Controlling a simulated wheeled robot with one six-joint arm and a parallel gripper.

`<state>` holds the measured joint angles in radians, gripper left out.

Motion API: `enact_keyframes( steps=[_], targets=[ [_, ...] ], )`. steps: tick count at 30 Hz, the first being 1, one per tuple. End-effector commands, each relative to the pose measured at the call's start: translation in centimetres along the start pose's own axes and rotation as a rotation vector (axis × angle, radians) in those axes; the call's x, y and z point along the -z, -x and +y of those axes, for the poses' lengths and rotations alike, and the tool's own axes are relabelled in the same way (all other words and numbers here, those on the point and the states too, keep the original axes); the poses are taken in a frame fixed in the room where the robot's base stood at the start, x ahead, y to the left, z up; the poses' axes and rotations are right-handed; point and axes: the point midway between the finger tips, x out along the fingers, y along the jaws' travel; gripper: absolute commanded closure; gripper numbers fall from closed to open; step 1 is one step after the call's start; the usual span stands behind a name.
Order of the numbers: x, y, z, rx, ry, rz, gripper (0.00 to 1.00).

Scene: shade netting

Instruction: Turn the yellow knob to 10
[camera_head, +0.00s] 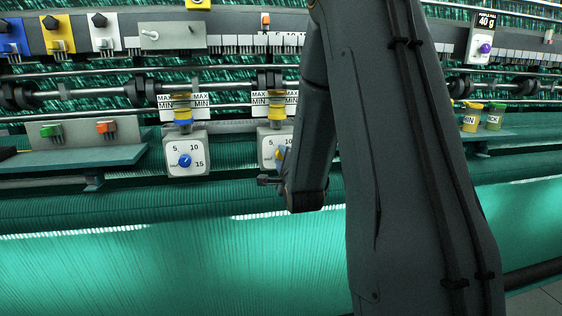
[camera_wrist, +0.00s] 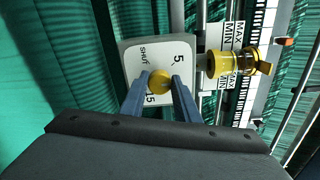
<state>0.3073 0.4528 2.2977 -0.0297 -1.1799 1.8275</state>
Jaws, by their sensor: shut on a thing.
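The yellow knob (camera_wrist: 160,82) sits on a white square dial plate (camera_wrist: 183,47). My gripper (camera_wrist: 160,86) has its two blue-grey fingers on either side of the knob and is shut on it. In the wrist view the plate appears turned on its side; SHUT, 5 and 15 can be read. The 10 is hidden behind a finger, and I cannot tell where the knob's pointer aims. In the head view the same plate (camera_head: 264,142) is partly covered by my arm and gripper.
A similar dial with a blue knob (camera_head: 185,160) stands to the left. A yellow cup with MIN and MAX labels (camera_wrist: 222,64) is beside the plate in the wrist view. A shelf with green (camera_head: 50,130) and orange (camera_head: 106,126) switches is further left. Green netting (camera_head: 180,265) spreads below.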

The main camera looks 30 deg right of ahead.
Motion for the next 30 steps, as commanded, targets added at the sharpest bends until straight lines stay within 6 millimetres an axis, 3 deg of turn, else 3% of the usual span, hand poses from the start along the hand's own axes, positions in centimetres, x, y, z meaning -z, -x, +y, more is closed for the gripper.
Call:
enact_keyframes(
  steps=[18, 30],
  targets=[
    [0.14, 0.03, -0.04, -0.001, -0.536, 0.002, 0.94],
    [0.17, 0.05, -0.15, -0.001, -0.697, 0.002, 0.94]
  ],
)
